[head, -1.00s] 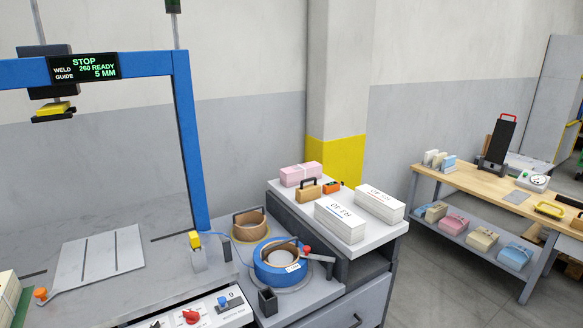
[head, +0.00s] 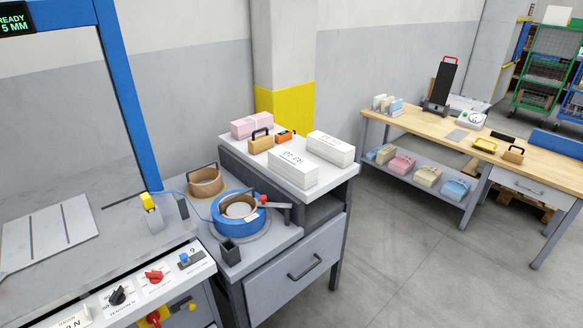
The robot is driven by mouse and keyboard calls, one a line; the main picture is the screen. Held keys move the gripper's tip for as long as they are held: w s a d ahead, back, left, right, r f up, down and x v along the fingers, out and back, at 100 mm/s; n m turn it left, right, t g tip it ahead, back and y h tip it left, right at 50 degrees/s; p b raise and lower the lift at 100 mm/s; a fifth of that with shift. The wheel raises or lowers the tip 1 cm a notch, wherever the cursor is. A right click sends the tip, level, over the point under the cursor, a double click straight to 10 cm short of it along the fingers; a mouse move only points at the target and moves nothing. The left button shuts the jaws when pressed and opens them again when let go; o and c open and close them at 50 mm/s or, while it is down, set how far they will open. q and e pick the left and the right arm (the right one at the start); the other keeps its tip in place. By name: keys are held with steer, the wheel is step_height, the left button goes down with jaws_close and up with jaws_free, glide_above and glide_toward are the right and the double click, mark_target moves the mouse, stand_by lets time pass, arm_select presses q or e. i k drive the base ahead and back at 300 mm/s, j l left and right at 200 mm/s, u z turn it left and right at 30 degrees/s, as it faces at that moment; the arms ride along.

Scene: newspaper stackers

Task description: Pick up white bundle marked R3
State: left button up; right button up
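Two white bundles lie side by side on the white top of a grey cabinet. The nearer white bundle (head: 293,168) lies close to the top's front edge. The farther white bundle (head: 331,148) lies behind it to the right. Both have small dark print on top, too small and slanted for me to tell which is R3. Both lie flat, with a narrow gap between them. Neither of my grippers is in view.
A pink bundle (head: 251,126), a tan block with a black handle (head: 261,142) and an orange device (head: 285,135) share the cabinet top. A blue strap reel (head: 239,213) stands to the left. A wooden workbench (head: 430,125) is at the right, with open floor (head: 420,245) before it.

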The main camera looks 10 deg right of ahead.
mark_target(301, 172)
steer(key=i+l, duration=0.1)
steer(key=l, duration=0.25)
steer(key=i+l, duration=0.15)
steer(key=l, duration=0.2)
steer(key=i+l, duration=0.1)
steer(key=l, duration=0.25)
steer(key=i+l, duration=0.15)
steer(key=l, duration=0.25)
steer(key=i+l, duration=0.1)
steer(key=l, duration=0.25)
steer(key=i+l, duration=0.15)
steer(key=l, duration=0.2)
steer(key=i+l, duration=0.1)
steer(key=l, duration=0.25)
